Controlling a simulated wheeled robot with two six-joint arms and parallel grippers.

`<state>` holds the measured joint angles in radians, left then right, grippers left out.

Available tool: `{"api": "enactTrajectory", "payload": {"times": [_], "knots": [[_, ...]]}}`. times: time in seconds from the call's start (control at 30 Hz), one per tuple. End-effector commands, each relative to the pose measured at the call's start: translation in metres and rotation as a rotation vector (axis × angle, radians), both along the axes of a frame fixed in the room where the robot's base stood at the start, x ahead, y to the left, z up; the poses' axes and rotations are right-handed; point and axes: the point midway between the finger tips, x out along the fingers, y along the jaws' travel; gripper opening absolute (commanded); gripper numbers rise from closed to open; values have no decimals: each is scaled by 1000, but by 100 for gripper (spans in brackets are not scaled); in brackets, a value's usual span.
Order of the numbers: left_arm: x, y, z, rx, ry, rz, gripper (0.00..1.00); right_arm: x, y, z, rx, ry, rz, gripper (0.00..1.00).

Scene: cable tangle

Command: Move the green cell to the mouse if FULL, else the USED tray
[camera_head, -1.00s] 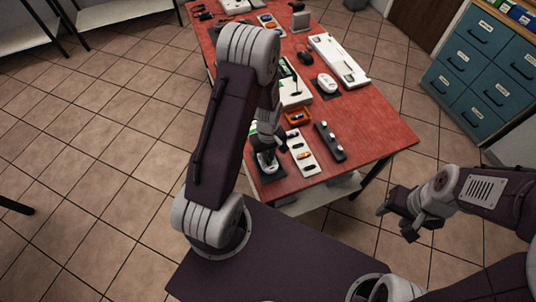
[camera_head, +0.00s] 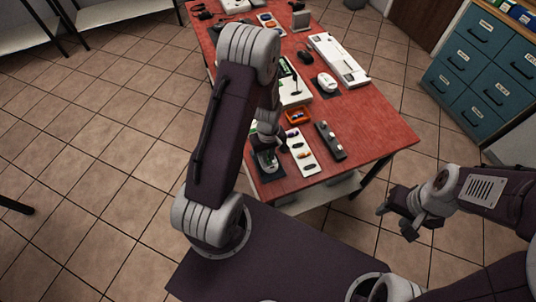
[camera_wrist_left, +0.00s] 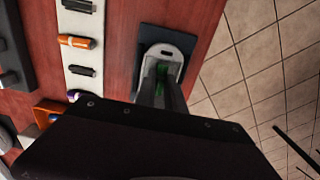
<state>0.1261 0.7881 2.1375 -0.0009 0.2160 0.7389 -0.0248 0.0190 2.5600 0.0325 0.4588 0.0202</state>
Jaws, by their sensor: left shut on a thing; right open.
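My left gripper (camera_head: 268,146) is low over a white rounded device (camera_head: 267,165) on a dark mat at the near left of the red table. In the left wrist view, the gripper (camera_wrist_left: 160,82) is shut on the green cell (camera_wrist_left: 161,71), inside the open top of the white device (camera_wrist_left: 166,49). The fingers partly hide the cell, and I cannot tell how deep it sits. A white mouse (camera_head: 327,83) lies on another dark mat farther back. An orange tray (camera_head: 297,117) holds a cell; its label is not readable. My right gripper (camera_head: 397,217) is open and empty, off the table.
A white strip (camera_head: 308,168) with several cells lies just right of the left gripper. A dark bar (camera_head: 330,141) lies beside it. A white-and-green device (camera_head: 293,92) and a long white device (camera_head: 338,60) stand farther back. The table's (camera_head: 368,135) near right is clear.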

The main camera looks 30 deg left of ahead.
Motion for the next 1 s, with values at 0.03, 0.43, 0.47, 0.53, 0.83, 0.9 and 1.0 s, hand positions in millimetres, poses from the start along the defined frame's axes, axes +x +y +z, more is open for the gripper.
{"api": "enactTrajectory", "payload": {"times": [0.03, 0.43, 0.47, 0.53, 0.83, 0.9, 1.0], "knots": [[0, 0, -1, 0, 0, 0, 0, 0, 0, -1, 0, 0, 0, 48], [0, 0, -6, 0, 0, 0, 0, 0, 0, -4, 0, 0, 0, 48], [0, 0, -6, 0, 0, 0, 0, 0, 0, -5, 0, 0, 0, 48], [0, 0, -7, 0, 0, 0, 0, 0, 0, -5, 0, 0, 0, 48], [0, 0, -6, 0, 0, 0, 23, 0, 0, -5, 0, 0, 0, 48], [0, 0, -6, 0, 0, 0, 23, 0, 0, -5, 0, 0, 0, 48], [0, 0, -6, 0, 0, 0, 23, 0, 0, -5, 0, 0, 0, 48]]}}
